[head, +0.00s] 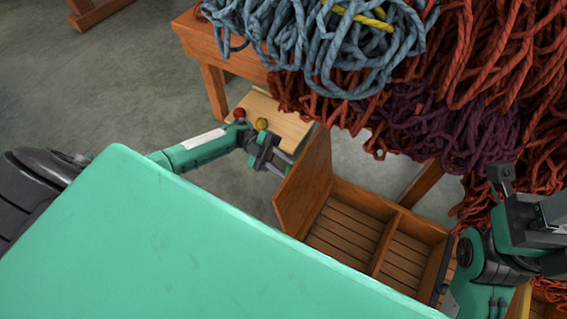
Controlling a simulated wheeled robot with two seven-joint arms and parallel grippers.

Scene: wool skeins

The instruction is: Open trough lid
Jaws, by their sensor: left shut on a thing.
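The wooden trough (397,207) stands right of centre, with slatted compartments split by a divider. Its wooden lid (305,185) stands raised and steeply tilted at the trough's left side, so the inside shows. My left gripper (281,160) is shut at the lid's upper left edge and appears to hold it; the exact contact is small and partly hidden. My right arm shows at the right edge, with a dark gripper part (503,182) in front of the yarn. Its fingers do not show clearly enough to tell their opening.
A wooden table (205,40) bears heaped blue-grey skeins (340,45), rust skeins (500,50) and purple skeins (440,125). A pale board (285,125) with a red ball (239,113) and a yellow ball (262,124) lies behind my left gripper. Open floor (110,90) is at left.

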